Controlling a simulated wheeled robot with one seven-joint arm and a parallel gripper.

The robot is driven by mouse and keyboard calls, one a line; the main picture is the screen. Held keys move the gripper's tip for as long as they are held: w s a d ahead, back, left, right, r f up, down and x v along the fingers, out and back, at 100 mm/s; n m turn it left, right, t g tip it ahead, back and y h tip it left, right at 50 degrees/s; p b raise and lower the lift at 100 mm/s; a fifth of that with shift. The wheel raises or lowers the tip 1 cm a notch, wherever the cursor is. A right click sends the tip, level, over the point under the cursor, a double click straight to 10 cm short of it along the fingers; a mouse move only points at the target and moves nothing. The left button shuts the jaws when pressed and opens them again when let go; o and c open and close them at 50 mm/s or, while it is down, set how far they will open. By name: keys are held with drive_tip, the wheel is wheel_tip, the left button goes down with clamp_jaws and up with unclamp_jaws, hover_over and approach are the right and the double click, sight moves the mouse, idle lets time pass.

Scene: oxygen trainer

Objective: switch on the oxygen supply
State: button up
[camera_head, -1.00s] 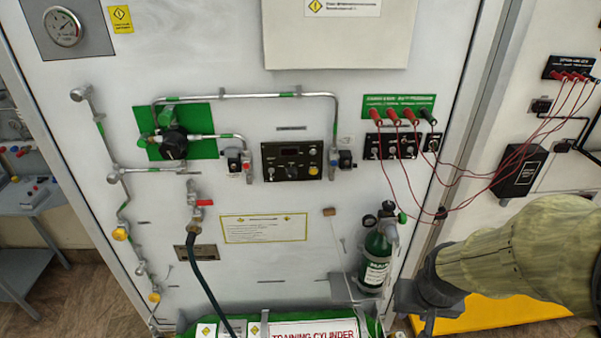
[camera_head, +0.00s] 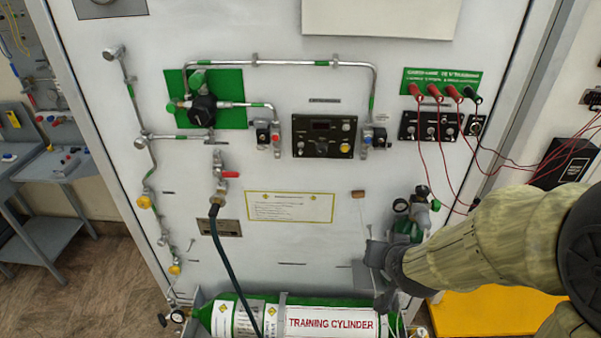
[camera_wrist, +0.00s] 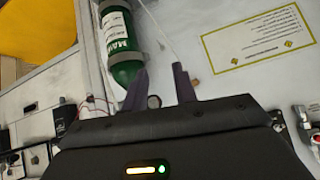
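A white panel (camera_head: 130,30) carries the oxygen pipework. A black regulator knob (camera_head: 202,110) sits on a green plate. Below it is a valve with a red lever (camera_head: 231,174) and a dark hose. A large green training cylinder (camera_head: 250,320) lies at the panel's foot. A small green cylinder (camera_head: 407,227) stands right of centre, partly hidden by my arm; it also shows in the wrist view (camera_wrist: 121,40). My gripper (camera_head: 375,283) is low before the panel, left of the small cylinder. In the wrist view its fingers (camera_wrist: 160,85) are apart; a small round grey part (camera_wrist: 154,101) shows between them, contact unclear.
A control box (camera_head: 324,137) and red cables (camera_head: 425,125) are on the panel, with a black box (camera_head: 565,165) farther right. A yellow surface (camera_head: 480,312) lies below my arm. A grey bench (camera_head: 50,165) stands left. The floor at lower left is clear.

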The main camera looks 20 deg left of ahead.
sight(301, 151)
drive_tip(key=w+a+r+t+y+b, duration=0.15)
drive_tip(key=a+t+b, duration=0.45)
drive_tip(key=a, duration=0.6)
drive_tip(key=s+a+r+t+y+b, duration=0.2)
drive_tip(key=s+a+r+t+b, duration=0.1)
drive_tip(key=s+t, duration=0.4)
drive_tip(key=a+r, duration=0.1)
drive_tip(key=a, duration=0.1)
drive_tip(key=shift+a, duration=0.4)
drive_tip(key=p+x, duration=0.4)
drive_tip(key=x, duration=1.3)
drive_tip(key=shift+w+a, duration=0.1)
drive_tip(key=shift+w, duration=0.1)
clamp_jaws()
